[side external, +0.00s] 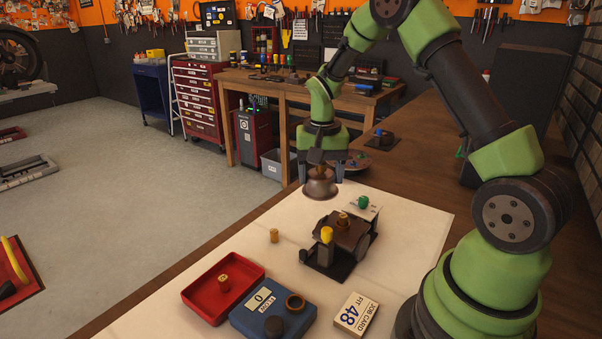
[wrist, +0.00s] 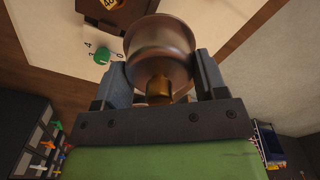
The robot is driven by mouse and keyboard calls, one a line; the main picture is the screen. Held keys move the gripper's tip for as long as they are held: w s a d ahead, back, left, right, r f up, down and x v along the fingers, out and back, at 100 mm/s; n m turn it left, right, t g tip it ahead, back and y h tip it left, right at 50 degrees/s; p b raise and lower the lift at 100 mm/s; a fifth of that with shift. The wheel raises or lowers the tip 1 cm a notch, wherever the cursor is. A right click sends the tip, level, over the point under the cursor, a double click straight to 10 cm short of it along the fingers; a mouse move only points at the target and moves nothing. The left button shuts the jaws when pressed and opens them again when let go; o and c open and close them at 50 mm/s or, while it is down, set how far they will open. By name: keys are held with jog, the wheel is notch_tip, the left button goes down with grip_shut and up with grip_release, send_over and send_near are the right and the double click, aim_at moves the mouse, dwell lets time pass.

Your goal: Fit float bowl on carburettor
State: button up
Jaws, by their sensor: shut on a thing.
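The float bowl (side external: 320,188) is a brownish metal cup, held above the far part of the pale mat. My gripper (side external: 321,172) is shut on it, one finger on each side. In the wrist view the bowl (wrist: 160,48) sits between the fingers (wrist: 160,82), with a brass piece (wrist: 158,90) at its near end. The carburettor (side external: 345,232) is a dark block on a black stand, nearer the camera than the bowl and apart from it. It has a brass fitting on top and a yellow knob (side external: 326,235) beside it.
A green knob (side external: 363,202) on a white plate stands just behind the carburettor. A small brass part (side external: 274,236) stands left on the mat.

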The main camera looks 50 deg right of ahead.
send_over(343, 214)
jog(key=shift+r, duration=0.3)
jog(key=shift+f, duration=2.15)
jog(key=shift+f, duration=1)
jog(key=o, duration=1)
jog(key=shift+o, duration=0.6)
jog(key=shift+r, duration=4)
